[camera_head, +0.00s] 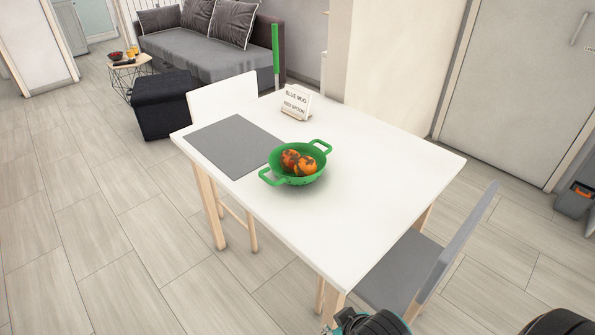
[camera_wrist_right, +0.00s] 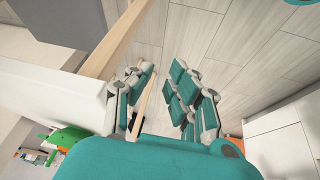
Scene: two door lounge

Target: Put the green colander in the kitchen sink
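The green colander (camera_head: 294,165) stands upright on the white table (camera_head: 390,165), partly over the right edge of a grey placemat. Orange, dark-spotted fruit (camera_head: 305,164) lies inside it. Its two loop handles point to the upper right and lower left. My right gripper (camera_wrist_right: 160,100) is open, its teal finger pads apart, beside the table's edge and a wooden leg in the right wrist view. No object is gripped between the fingers. A green shape (camera_wrist_right: 68,138) shows at the lower left there; I cannot tell if it is the colander. My left gripper and the sink are not in view.
A grey placemat (camera_head: 233,144) and a small sign (camera_head: 296,102) are on the table. A grey chair (camera_head: 425,265) stands at the near right side, a white chair (camera_head: 222,93) at the far left. A black ottoman (camera_head: 165,104) stands behind. Floor on the left is clear.

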